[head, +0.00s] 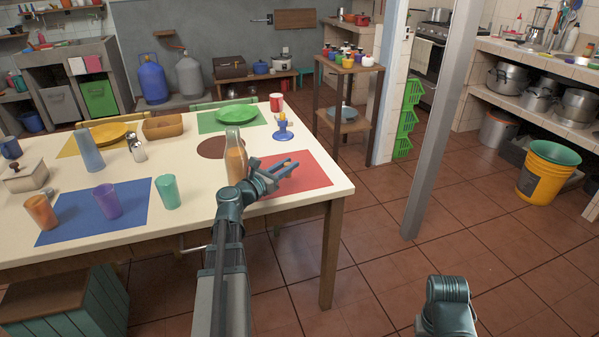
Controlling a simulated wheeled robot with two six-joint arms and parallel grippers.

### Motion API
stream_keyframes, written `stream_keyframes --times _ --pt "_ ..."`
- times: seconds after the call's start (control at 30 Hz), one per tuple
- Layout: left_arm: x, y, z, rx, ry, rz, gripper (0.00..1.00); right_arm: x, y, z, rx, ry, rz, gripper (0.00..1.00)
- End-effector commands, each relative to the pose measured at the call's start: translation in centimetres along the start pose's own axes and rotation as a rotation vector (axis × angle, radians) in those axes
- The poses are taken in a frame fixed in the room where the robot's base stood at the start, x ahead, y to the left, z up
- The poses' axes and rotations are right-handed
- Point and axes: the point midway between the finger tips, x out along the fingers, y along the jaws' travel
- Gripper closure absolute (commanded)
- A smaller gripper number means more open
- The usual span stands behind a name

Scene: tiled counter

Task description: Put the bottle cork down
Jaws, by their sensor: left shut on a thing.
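My left gripper (287,166) reaches over the red placemat (308,178) at the table's right end. It is shut on the bottle cork (287,162), a small tan-orange piece that shows between the fingertips and is mostly hidden by them. I cannot tell how high the cork is above the mat. A clear glass bottle (235,150) with orange contents stands upright just left of the gripper, partly hidden by my wrist. Its top looks open. Only a link of my right arm shows at the bottom right; its gripper is out of view.
A blue stand (282,129) is behind the red mat, with a red cup (276,102) farther back. A green plate (237,115), a brown round mat (220,147) and a teal cup (167,191) lie left. The red mat's right part is clear, near the table edge.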

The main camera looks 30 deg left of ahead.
Motion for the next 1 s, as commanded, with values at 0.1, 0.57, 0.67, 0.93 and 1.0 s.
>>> stream_keyframes --times 0.1,0.57,0.67,0.93,1.0 --pt "3.0 -0.3 -0.4 0.0 0.0 -0.004 1.0 0.4 0.0 0.0 0.0 0.0 0.001 0.5" --pt "5.7 -0.7 -0.7 0.0 0.0 0.0 1.0 0.7 -0.1 0.0 0.0 0.0 0.001 0.5" --pt "5.6 -0.7 -1.5 0.0 0.0 0.0 1.0 1.5 -0.1 -0.1 -0.001 0.0 0.002 0.5" --pt "5.6 -0.7 -4.3 0.0 0.0 0.0 1.0 4.3 -0.3 -0.3 -0.002 0.0 0.007 0.5" --pt "5.6 -0.7 -4.2 0.0 0.0 0.0 1.0 4.2 -0.2 -0.3 -0.002 0.0 0.008 0.5"
